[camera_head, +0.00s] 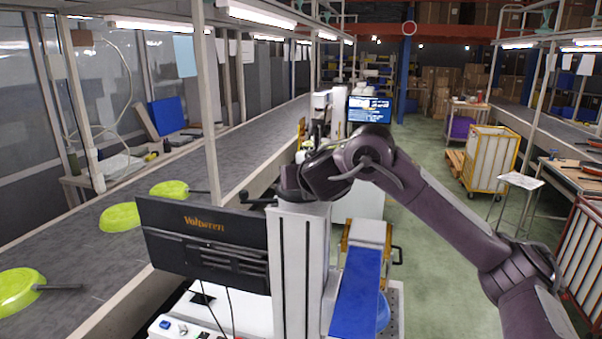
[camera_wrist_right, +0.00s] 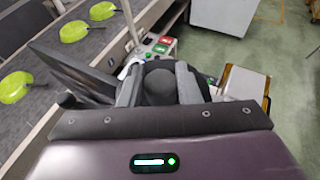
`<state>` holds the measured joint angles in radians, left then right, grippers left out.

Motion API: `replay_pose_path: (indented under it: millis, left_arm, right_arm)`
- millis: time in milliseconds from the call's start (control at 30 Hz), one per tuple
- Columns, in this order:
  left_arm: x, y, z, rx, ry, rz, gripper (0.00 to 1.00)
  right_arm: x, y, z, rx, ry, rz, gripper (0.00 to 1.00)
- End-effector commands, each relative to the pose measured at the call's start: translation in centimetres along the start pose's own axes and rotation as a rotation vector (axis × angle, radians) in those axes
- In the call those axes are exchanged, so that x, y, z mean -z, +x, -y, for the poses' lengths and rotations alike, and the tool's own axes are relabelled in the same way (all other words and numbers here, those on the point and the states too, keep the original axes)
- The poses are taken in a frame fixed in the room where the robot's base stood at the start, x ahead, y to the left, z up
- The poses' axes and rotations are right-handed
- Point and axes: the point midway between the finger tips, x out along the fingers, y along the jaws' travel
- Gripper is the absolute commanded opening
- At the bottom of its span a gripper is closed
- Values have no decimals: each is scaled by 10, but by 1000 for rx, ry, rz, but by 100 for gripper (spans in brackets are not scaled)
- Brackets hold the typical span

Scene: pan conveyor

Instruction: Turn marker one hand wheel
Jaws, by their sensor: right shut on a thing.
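The marker machine has a white column (camera_head: 300,260) and a black monitor (camera_head: 205,245) on its left. In the right wrist view my right gripper (camera_wrist_right: 158,78) has its two dark fingers shut on a dark rounded part, apparently the hand wheel (camera_wrist_right: 160,88). A dark arm with a round knob (camera_wrist_right: 66,100) sticks out to the left there, and a similar dark handle (camera_head: 259,203) shows in the head view beside the column top. My right arm comes in from the right to the column top; it hides most of the wheel. My left gripper is not in view.
A grey conveyor (camera_head: 75,260) runs along the left with several green pans, one of them the near pan (camera_head: 18,290). A blue-topped stand (camera_head: 357,290) is right of the column. A yellow-framed cart (camera_head: 490,155) stands farther back. The green floor (camera_head: 425,235) between is clear.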

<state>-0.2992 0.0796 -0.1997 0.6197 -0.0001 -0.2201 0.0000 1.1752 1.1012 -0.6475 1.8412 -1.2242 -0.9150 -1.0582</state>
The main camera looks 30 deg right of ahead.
Motion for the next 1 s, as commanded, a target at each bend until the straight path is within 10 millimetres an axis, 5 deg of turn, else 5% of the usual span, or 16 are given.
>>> replay_pose_path:
  millis: [233, 267, 400, 767, 967, 1000]
  left_arm:
    - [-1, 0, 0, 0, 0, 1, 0]
    - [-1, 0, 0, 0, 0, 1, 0]
    - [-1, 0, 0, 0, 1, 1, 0]
    - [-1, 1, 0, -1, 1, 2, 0]
    - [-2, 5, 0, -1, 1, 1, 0]
    - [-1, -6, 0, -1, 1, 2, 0]
  right_arm:
    - [0, 0, 0, 0, 0, 0, 7]
    - [0, 0, 0, -1, 0, 0, 34]
    - [0, 0, 0, -1, 0, 0, 52]
    - [0, -3, -1, -3, -1, 1, 52]
    - [0, -27, -1, -4, -2, 5, 52]
    - [-7, -40, 0, -3, -5, 7, 52]
